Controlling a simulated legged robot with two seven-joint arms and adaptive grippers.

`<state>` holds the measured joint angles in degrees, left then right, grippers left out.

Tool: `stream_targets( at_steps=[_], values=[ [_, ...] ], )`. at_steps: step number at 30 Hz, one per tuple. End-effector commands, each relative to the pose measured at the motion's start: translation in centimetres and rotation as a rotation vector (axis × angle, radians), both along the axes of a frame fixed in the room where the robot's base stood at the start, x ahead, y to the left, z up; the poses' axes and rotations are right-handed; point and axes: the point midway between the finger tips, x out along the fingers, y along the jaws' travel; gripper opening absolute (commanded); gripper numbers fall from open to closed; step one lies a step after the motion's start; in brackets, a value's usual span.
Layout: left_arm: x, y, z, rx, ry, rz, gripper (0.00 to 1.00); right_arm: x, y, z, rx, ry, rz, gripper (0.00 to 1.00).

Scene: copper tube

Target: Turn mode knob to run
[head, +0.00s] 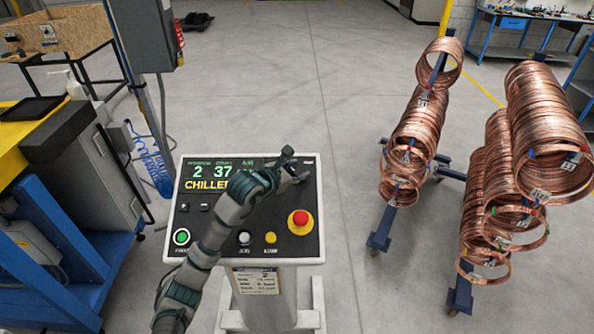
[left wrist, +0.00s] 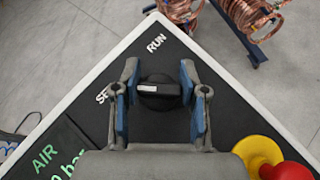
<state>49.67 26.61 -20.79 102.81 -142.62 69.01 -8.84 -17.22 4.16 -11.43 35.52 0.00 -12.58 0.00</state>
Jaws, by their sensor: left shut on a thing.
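The black mode knob (left wrist: 160,92) sits on the dark control panel (head: 214,232), with a pale line along its grip that lies roughly across the left wrist view. My left gripper (left wrist: 160,108) is shut on the knob, one blue-padded finger on each side. The RUN label (left wrist: 157,43) shows beyond the knob; another label starting "SE" (left wrist: 103,94) is partly hidden by a finger. In the head view my left gripper (head: 292,172) is at the panel's upper right and mostly hides the knob. My right gripper is not in view.
A red emergency stop on a yellow base (head: 300,219) is just below the gripper. Several buttons, including a green one (head: 181,237), line the panel's lower edge. My forearm partly covers the display (head: 221,172). Copper coils on racks (head: 420,125) stand at the right.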

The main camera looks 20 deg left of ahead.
Motion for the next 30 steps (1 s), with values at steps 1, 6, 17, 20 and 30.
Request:
stream_targets(
  at_steps=[1,6,17,20,30],
  values=[
    [0.0,0.1,0.1,0.012,0.002,-0.018,0.08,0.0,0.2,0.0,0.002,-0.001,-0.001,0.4],
    [0.0,0.2,0.1,0.056,0.017,-0.121,0.08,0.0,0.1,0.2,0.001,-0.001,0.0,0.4],
    [0.0,0.1,0.2,0.184,0.055,-0.425,0.08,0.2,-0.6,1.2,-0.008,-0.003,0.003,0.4],
    [-0.1,0.1,0.3,0.22,0.065,-0.511,0.08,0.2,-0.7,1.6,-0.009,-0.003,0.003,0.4],
    [-0.2,0.0,0.4,0.344,0.101,-0.806,0.08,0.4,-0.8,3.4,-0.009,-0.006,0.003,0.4]
  ],
)
